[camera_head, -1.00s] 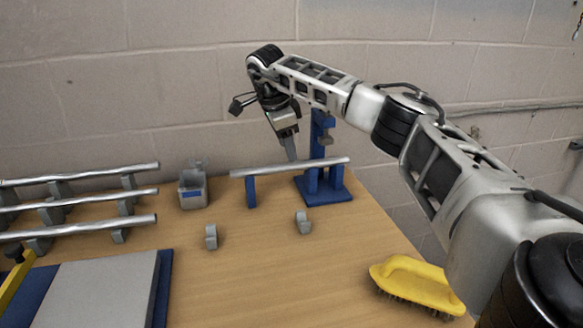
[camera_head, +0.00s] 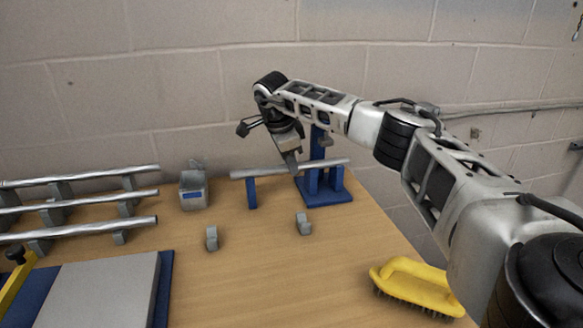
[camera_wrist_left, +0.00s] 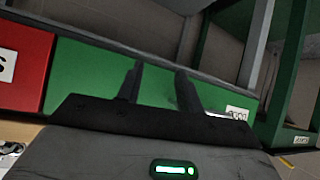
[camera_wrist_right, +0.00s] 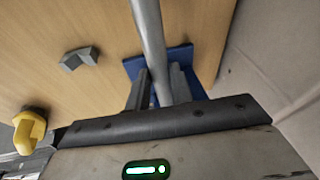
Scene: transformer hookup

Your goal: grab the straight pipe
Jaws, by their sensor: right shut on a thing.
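The straight pipe (camera_head: 250,173) is a grey metal tube lying level across a short blue post (camera_head: 252,193) and a taller blue stand (camera_head: 325,187) at the back of the table. My right gripper (camera_head: 291,168) reaches down at the middle of the pipe and is shut on it. In the right wrist view the pipe (camera_wrist_right: 150,35) runs in between the two fingers (camera_wrist_right: 158,88). My left gripper (camera_wrist_left: 158,77) shows only in the left wrist view, with its fingers apart and nothing between them.
Three similar pipes (camera_head: 80,203) rest on grey holders at the left. Two grey clips (camera_head: 304,223) stand in front. A yellow brush (camera_head: 415,285) lies at the front right. The table's middle is clear.

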